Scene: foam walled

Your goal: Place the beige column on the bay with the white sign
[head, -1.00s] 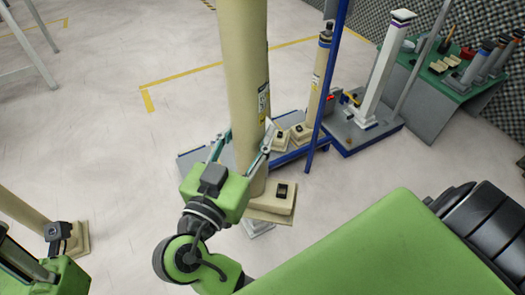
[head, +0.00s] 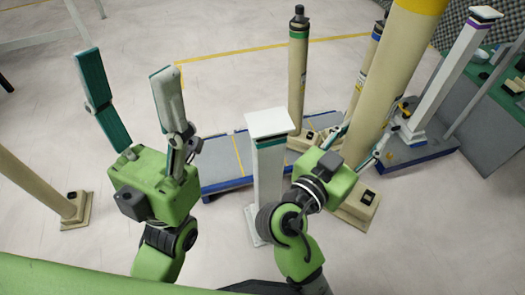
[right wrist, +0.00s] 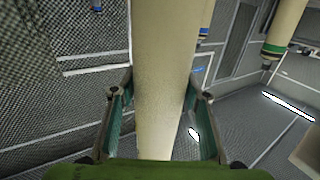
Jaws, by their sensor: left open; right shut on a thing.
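My right gripper (head: 362,140) is shut around the lower part of a thick beige column (head: 392,70) with a yellow band near its top. The column's square foot (head: 357,208) is partly hidden by my arm. In the right wrist view the column (right wrist: 163,80) stands between both fingers. My left gripper (head: 127,75) is open and empty, raised at the left. A low grey-blue platform with yellow lines (head: 222,165) lies behind the grippers, with other beige columns (head: 298,70) at its right part. I cannot make out a white sign on it.
A white post (head: 270,165) with a flat square top stands between my grippers, close to the right one. A white column (head: 450,65) stands on a blue-grey base at right, beside a green-topped table (head: 500,80). Another beige column (head: 35,185) stands at far left. Open floor lies behind.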

